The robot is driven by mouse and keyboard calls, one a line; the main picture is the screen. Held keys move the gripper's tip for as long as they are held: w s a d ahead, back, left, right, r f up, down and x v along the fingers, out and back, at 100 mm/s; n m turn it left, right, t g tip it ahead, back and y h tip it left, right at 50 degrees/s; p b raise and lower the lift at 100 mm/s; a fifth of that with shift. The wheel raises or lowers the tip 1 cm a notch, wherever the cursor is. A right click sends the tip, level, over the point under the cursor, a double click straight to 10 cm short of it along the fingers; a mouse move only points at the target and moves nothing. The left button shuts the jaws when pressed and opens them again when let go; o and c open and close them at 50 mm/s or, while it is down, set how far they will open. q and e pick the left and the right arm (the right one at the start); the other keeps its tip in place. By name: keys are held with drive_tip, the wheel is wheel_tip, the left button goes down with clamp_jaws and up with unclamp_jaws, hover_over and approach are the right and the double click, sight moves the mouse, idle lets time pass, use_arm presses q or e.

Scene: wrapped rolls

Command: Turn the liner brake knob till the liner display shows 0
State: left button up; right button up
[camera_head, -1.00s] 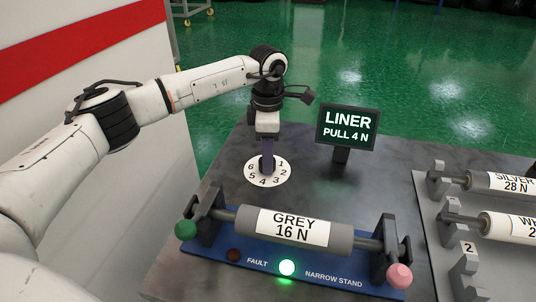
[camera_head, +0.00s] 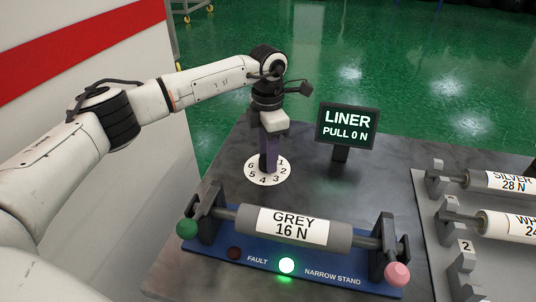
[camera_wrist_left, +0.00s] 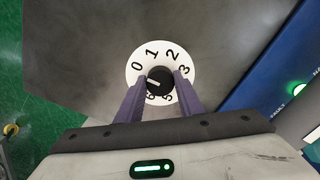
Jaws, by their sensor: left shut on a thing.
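The liner display (camera_head: 347,126) stands behind the dial on the dark table and reads "LINER PULL 0 N". The white numbered dial (camera_head: 281,179) lies flat on the table, left of the display. My left gripper (camera_head: 268,168) points down over the dial's middle and hides the knob in the head view. In the left wrist view, the black brake knob (camera_wrist_left: 160,81) sits between the two purple fingers of my left gripper (camera_wrist_left: 160,88), which is shut on it. The knob's white mark points left, near the 0 side of the dial (camera_wrist_left: 161,50). My right gripper is not in view.
In front of the dial, a grey roll (camera_head: 250,220) marked "GREY 16 N" lies on a blue narrow stand (camera_head: 210,244) with a lit green lamp (camera_head: 287,265). A rack (camera_head: 432,220) with more rolls stands at the right. Table around the display is clear.

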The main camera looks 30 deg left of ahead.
use_arm(q)
drive_tip(key=shift+a+r, duration=0.1)
drive_tip(key=o, duration=1.1)
wheel_tip(320, 180, up, 10)
drive_tip(key=shift+r+b, duration=0.15)
drive_tip(key=shift+b, duration=0.3)
